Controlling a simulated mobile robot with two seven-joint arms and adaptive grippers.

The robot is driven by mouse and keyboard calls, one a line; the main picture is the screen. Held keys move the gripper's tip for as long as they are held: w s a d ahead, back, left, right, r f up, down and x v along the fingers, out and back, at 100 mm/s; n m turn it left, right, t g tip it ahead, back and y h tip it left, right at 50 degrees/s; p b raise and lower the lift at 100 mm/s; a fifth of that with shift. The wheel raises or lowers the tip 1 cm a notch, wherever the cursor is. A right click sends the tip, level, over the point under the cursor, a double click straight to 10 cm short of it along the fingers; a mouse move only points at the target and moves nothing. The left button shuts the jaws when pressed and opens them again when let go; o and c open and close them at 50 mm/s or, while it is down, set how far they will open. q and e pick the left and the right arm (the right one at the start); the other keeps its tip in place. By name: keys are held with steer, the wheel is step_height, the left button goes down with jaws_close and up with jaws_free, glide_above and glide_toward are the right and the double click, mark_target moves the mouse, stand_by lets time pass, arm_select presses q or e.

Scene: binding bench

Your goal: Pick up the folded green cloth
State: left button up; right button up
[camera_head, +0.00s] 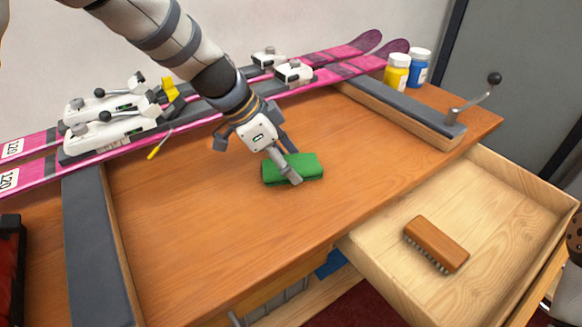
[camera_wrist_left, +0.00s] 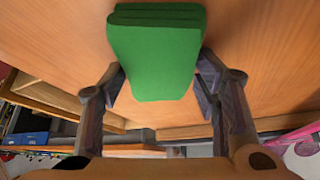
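The folded green cloth (camera_head: 308,165) lies on the wooden bench top, near its middle. It also shows in the left wrist view (camera_wrist_left: 155,50), ahead of and between the fingers. My left gripper (camera_head: 292,167) is down at the cloth, with one finger in front of it and the other partly hidden behind. In the wrist view the fingers of my left gripper (camera_wrist_left: 158,90) are wide apart, one at each side of the cloth's near end. Whether they touch it, I cannot tell.
Pink skis (camera_head: 345,62) with white bindings lie along the back of the bench. Yellow (camera_head: 396,74) and blue (camera_head: 418,69) bottles stand at the back right. An open drawer (camera_head: 500,190) at the front right holds a wooden brush (camera_head: 436,242). The bench around the cloth is clear.

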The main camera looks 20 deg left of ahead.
mark_target(300, 163)
arm_select(q)
steer(key=shift+s+d+f, duration=0.1)
steer(key=shift+s+f, duration=0.1)
steer(key=shift+f, duration=0.1)
steer(key=shift+c, duration=0.5)
arm_select(e)
steer(key=shift+f, duration=0.1)
arm_select(q)
steer(key=shift+r, duration=0.15)
arm_select(e)
steer(key=shift+s, duration=0.1)
arm_select(q)
step_height(300, 163, up, 4)
steer(key=shift+w+f, duration=0.15)
steer(key=s+d+r+p, duration=0.2)
steer(key=s+d+r, duration=0.4)
steer(key=s+r, duration=0.3)
steer(key=s, duration=0.3)
steer(key=shift+s+d+r+p, duration=0.15)
steer(key=shift+d+r+p, duration=0.2)
steer(key=shift+d+p, duration=0.05)
arm_select(e)
steer(key=shift+t, duration=0.8)
steer(key=w+r, duration=0.3)
steer(key=w, duration=0.1)
steer(key=shift+r, duration=0.4)
